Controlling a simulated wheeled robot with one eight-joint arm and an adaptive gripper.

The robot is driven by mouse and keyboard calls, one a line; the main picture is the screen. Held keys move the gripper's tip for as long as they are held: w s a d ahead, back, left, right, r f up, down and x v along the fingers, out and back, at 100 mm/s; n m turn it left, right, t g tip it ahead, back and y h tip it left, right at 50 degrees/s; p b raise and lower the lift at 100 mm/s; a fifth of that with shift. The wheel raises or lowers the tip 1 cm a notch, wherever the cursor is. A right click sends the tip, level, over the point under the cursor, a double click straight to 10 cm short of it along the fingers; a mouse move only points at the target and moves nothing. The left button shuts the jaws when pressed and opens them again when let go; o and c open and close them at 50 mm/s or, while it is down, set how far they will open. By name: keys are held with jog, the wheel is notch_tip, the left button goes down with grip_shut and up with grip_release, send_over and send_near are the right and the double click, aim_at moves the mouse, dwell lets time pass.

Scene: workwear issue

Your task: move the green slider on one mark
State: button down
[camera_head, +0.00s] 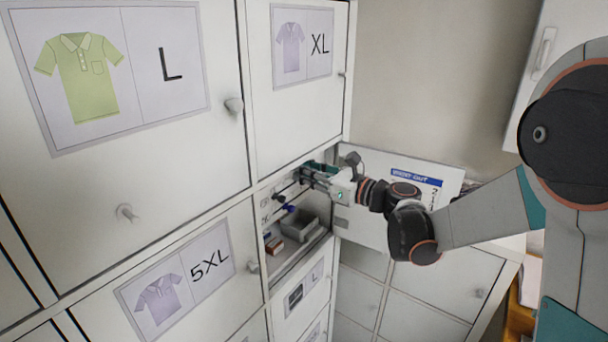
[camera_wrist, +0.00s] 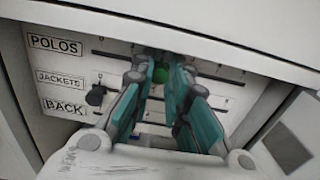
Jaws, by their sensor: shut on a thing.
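The green slider (camera_wrist: 160,74) shows in the wrist view as a round green knob between my fingers, in front of a white panel (camera_wrist: 65,60) with horizontal rails. It appears to be on the top rail, beside the label POLOS; my fingers partly hide the rail there. My gripper (camera_wrist: 165,85) has its teal-padded fingers around the knob and is shut on it. In the head view my gripper (camera_head: 306,172) reaches into the open compartment, and the green slider cannot be made out. A dark slider (camera_wrist: 96,95) sits near the left end of the JACKETS rail.
The compartment's door (camera_head: 370,225) stands open to the right, with a sheet on it. A grey bin (camera_head: 300,226) and a small orange-red box (camera_head: 274,244) lie below my gripper. Closed locker doors marked L (camera_head: 220,60), XL (camera_head: 338,100) and 5XL (camera_head: 235,285) surround the opening.

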jog(key=c, duration=1.5)
grip_release()
jog(key=v, duration=1.2)
jog(key=shift+f, duration=0.1)
